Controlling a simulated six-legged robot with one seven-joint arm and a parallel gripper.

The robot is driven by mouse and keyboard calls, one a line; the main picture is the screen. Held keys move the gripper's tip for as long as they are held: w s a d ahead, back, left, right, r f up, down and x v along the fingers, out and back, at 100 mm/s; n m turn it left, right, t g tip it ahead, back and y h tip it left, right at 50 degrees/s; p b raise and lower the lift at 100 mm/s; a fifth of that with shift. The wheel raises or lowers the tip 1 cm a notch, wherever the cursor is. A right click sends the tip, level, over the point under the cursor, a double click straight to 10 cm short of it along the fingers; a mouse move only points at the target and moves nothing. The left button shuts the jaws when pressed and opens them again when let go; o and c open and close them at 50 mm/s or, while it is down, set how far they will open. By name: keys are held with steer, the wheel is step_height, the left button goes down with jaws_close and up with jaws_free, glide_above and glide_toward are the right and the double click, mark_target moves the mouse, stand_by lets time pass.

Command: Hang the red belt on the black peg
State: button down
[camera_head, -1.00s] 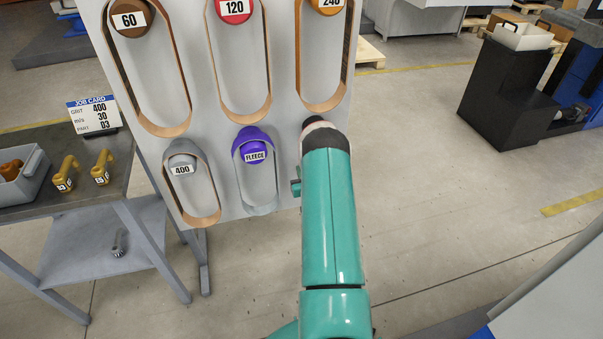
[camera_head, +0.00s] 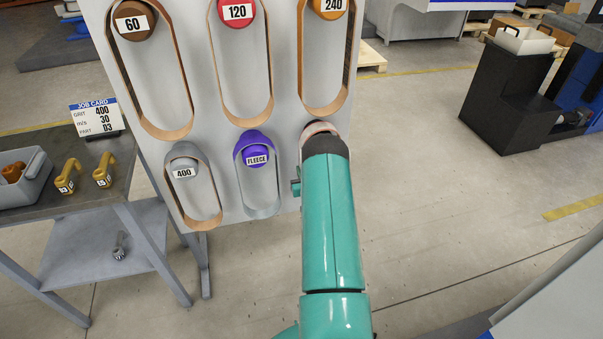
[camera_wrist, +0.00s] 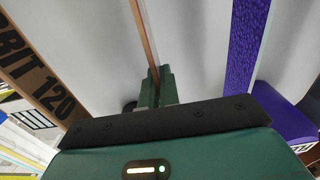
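My gripper (camera_wrist: 157,90) is shut on a thin band in the wrist view. I take the band for the red belt (camera_wrist: 144,38); it shows nearly edge-on with a reddish-brown edge. In the head view my teal arm hides the gripper. A pinkish-brown curved top of a belt (camera_head: 318,127) shows just beyond the arm's dark end, at the lower right of the panel. I cannot make out the black peg for certain; that spot is covered by the belt and my arm. Whether the belt is around the peg cannot be told.
The grey panel (camera_head: 222,185) carries belts on pegs marked 60, 120, 240, 400 and FLEECE. The purple FLEECE peg (camera_head: 252,140) is close left of my arm; its belt (camera_wrist: 247,45) is near in the wrist view. A table (camera_head: 40,203) stands left.

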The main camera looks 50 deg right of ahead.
stand_by(0.4)
steer(key=shift+f, duration=0.35)
steer(key=c, duration=1.3)
jaws_free()
steer(key=shift+s, duration=0.1)
steer(key=shift+v, duration=5.45)
steer(key=shift+f, duration=0.1)
